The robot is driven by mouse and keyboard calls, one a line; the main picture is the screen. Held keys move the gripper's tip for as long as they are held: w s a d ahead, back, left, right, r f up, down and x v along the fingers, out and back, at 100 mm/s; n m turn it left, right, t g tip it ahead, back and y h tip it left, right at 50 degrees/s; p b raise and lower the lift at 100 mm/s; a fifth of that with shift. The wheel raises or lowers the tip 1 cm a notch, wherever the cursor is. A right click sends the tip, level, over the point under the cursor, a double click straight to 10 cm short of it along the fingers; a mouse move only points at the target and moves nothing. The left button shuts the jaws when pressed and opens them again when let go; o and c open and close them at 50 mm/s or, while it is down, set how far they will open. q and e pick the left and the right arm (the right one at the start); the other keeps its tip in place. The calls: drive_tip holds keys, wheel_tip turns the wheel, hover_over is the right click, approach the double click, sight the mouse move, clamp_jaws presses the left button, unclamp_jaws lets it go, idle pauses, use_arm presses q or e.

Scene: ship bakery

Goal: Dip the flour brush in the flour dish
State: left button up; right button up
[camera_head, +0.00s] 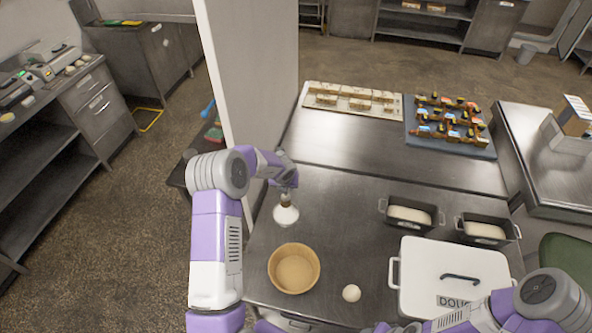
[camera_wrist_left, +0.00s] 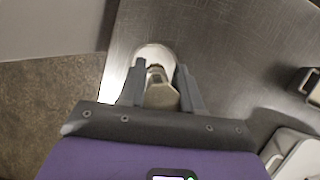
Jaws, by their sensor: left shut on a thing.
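My left gripper (camera_head: 287,186) is shut on the flour brush, pointing down over the left part of the steel table. In the left wrist view the brush's pale wooden handle (camera_wrist_left: 160,93) sits between the two dark fingers (camera_wrist_left: 160,85). Right below it is a white round form (camera_head: 286,216), which also shows in the left wrist view (camera_wrist_left: 153,53). It seems to be the flour dish, but I cannot tell it surely from white bristles, nor whether the brush touches it. My right arm comes in at the lower right; its gripper end is at the bottom edge and unclear.
A tan round bowl (camera_head: 313,257) stands just in front, with a white ball (camera_head: 351,293) to its right. A white lidded dough box (camera_head: 420,262) and two loaf tins (camera_head: 383,208) (camera_head: 516,228) are on the right. Trays (camera_head: 340,108) (camera_head: 480,152) lie at the back. A wall (camera_head: 250,70) rises at the left.

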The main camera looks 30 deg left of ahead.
sight(285, 197)
use_arm(q)
drive_tip(key=shift+w, duration=0.15)
drive_tip(key=shift+s+f+b, duration=0.25)
drive_tip(key=shift+s+b, duration=0.1)
drive_tip(key=shift+b, duration=0.1)
drive_tip(key=shift+s+f+b, duration=0.15)
drive_tip(key=shift+f+b, duration=0.15)
drive_tip(key=shift+b, duration=0.05)
wheel_tip(285, 197, down, 5)
drive_tip(key=b, duration=0.4)
drive_tip(key=shift+r, duration=0.2)
drive_tip(key=shift+w, duration=0.2)
drive_tip(key=shift+f, duration=0.4)
drive_tip(key=shift+s, duration=0.1)
idle(1.2)
